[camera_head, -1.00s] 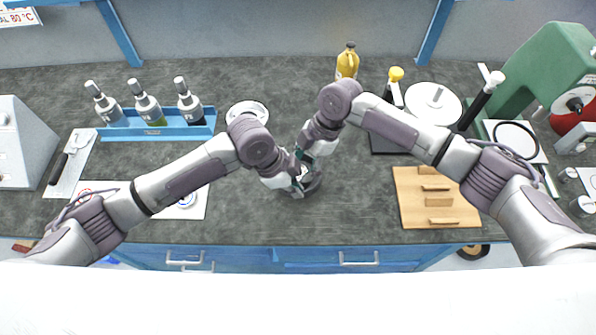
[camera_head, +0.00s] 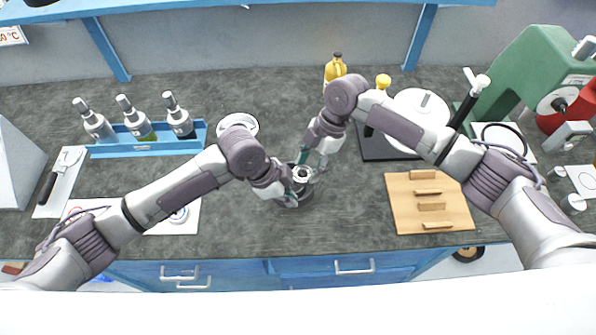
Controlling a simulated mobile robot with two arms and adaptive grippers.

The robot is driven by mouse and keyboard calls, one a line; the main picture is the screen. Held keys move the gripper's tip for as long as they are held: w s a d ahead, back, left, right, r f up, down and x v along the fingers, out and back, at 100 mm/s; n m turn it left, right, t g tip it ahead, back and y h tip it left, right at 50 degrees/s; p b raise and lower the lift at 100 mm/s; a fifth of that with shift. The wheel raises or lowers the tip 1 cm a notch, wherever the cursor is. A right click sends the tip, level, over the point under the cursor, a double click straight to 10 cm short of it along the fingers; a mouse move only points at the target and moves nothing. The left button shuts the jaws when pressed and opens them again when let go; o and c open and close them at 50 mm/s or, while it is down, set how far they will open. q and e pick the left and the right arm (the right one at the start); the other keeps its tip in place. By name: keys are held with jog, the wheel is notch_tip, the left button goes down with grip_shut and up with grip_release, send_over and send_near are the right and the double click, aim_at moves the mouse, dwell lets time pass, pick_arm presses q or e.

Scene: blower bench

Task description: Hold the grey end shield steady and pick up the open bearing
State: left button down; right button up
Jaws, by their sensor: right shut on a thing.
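The grey end shield (camera_head: 306,194) is a dark round part on the bench in front of me, partly hidden by both grippers. My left gripper (camera_head: 292,196) is at its left side. Its fingers are too small and covered to show how far they are closed. My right gripper (camera_head: 305,169) comes down from above right and is shut on the open bearing (camera_head: 302,174), a small pale ring with a dark hole. The bearing is over the end shield. I cannot tell whether the two touch.
A wooden tray (camera_head: 400,215) lies to the right. A yellow bottle (camera_head: 334,70) and a green machine (camera_head: 530,70) stand behind. The bench's front middle is clear.

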aim_at(309, 169)
pick_arm(q)
jog(key=shift+a+f, duration=0.2)
pick_arm(e)
notch_tip(309, 169, up, 13)
jog(key=shift+w, duration=0.15)
pick_arm(q)
jog(key=c, duration=1.2)
grip_release()
jog(key=shift+c, duration=0.2)
jog(key=v, duration=1.2)
pick_arm(e)
jog(key=shift+f, duration=0.1)
